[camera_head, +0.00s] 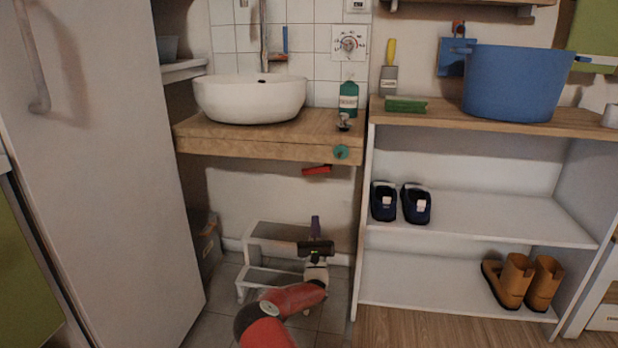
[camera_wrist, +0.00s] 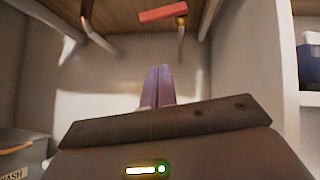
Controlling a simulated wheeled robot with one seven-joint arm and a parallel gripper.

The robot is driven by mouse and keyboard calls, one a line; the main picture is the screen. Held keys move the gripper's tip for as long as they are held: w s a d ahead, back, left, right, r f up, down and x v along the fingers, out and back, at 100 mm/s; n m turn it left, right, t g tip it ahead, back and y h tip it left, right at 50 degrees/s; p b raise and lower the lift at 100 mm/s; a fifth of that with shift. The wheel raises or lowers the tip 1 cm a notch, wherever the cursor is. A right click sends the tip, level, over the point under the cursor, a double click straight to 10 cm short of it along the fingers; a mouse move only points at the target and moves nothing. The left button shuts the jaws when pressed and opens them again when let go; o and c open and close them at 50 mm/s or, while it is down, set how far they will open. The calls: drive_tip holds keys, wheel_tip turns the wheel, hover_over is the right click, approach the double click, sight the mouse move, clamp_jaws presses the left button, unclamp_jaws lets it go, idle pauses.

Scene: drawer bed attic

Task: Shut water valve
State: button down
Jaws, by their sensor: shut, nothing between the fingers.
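A red lever handle (camera_head: 316,170), which looks like the water valve, sits under the wooden sink counter (camera_head: 255,147). In the wrist view the red lever (camera_wrist: 163,12) shows at the top, ahead of and above the fingertips, with a brassy fitting (camera_wrist: 181,28) beside its right end. My gripper (camera_head: 315,222) is below the lever, in front of the wall, pointing up. Its purple fingers (camera_wrist: 159,72) are together with nothing between them, apart from the lever. How the lever joins its pipe is hidden in the head view.
A white step stool (camera_head: 262,232) stands behind my arm under the counter. A shelf unit (camera_head: 362,230) with shoes and boots is to the right. A white door (camera_head: 110,170) is at left. A grey bin (camera_wrist: 20,155) shows at lower left of the wrist view.

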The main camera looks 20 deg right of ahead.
sight(316, 170)
drive_tip(key=w+d+r+b, duration=0.1)
drive_tip(key=w+r, duration=0.6)
drive_tip(key=r, duration=0.3)
drive_tip(key=shift+d+r+n+y, duration=0.25)
drive_tip(key=shift+r+n+y, duration=0.05)
drive_tip(key=shift+r+y, duration=0.1)
drive_tip(key=shift+w+t, duration=0.1)
drive_tip(key=shift+t, duration=0.2)
